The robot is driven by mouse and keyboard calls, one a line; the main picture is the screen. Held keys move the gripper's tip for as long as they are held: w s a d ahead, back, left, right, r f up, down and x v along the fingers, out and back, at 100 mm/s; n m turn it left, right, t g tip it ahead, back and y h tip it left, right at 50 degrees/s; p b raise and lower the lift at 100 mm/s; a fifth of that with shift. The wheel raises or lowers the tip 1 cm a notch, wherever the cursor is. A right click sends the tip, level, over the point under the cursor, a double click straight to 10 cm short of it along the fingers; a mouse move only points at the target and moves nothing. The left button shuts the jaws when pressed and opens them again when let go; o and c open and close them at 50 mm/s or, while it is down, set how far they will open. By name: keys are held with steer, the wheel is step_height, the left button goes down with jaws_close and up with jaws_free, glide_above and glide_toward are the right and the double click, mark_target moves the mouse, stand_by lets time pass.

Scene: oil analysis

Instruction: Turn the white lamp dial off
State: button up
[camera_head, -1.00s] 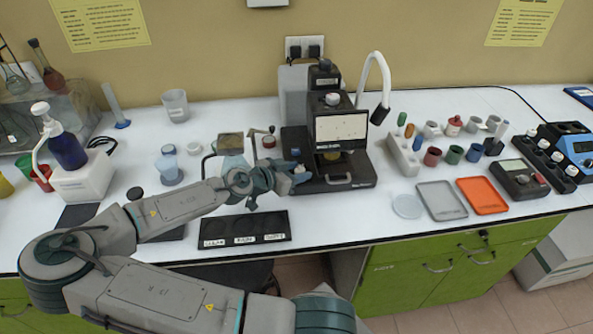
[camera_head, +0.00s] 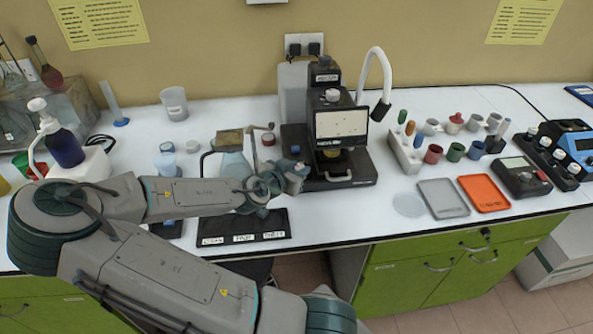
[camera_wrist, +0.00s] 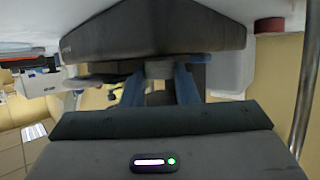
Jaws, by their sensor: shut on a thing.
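A black instrument (camera_head: 340,124) with a white front panel stands at the back middle of the bench. My gripper (camera_head: 297,176) is at its lower left side in the head view, its fingertips mostly hidden by my wrist. In the wrist view, my two blue fingers (camera_wrist: 160,74) are shut on a small grey round knob (camera_wrist: 159,68) under the edge of a dark body. I cannot tell from its colour whether this knob is the white lamp dial. A white gooseneck lamp (camera_head: 373,62) with a black head stands behind the instrument.
A black labelled tray (camera_head: 243,238) lies just below my wrist. A glass flask (camera_head: 233,164) stands close to the left of my gripper. A white rack (camera_head: 404,152), a grey tray (camera_head: 443,198) and an orange tray (camera_head: 484,193) are to the right.

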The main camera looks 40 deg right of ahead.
steer(key=shift+s+f+n+t+y+b, duration=0.1)
steer(key=shift+n+t+y+b, duration=0.2)
steer(key=shift+n+t+b, duration=0.25)
steer(key=t+b, duration=0.1)
steer(key=b, duration=0.1)
steer(key=n+t+b, duration=0.1)
steer(key=b, duration=0.2)
steer(key=shift+w+n+y, duration=0.2)
steer(key=shift+n+y, duration=0.05)
steer(key=shift+y, duration=0.05)
steer(key=n+t+y+b, duration=0.1)
steer(key=b, duration=0.1)
steer(key=n+t+y+b, duration=0.1)
steer(key=b, duration=0.2)
steer(key=shift+s+d+r+n, duration=0.15)
steer(key=shift+s+r+n, duration=0.05)
steer(key=shift+n, duration=0.2)
steer(key=shift+s+d+r+n+t+y+b, duration=0.1)
steer(key=shift+n+t+y+b, duration=0.2)
steer(key=shift+n+t+y, duration=0.25)
steer(key=shift+s+d+n+t+y+b, duration=0.1)
steer(key=shift+n+t+y+b, duration=0.15)
steer(key=shift+n+t+y, duration=0.25)
steer(key=shift+s+f+n+t+y, duration=0.2)
steer(key=shift+n+t+y, duration=0.1)
steer(key=shift+n+y, duration=0.45)
steer(key=shift+f+y+p, duration=0.1)
steer(key=shift+y+p, duration=0.2)
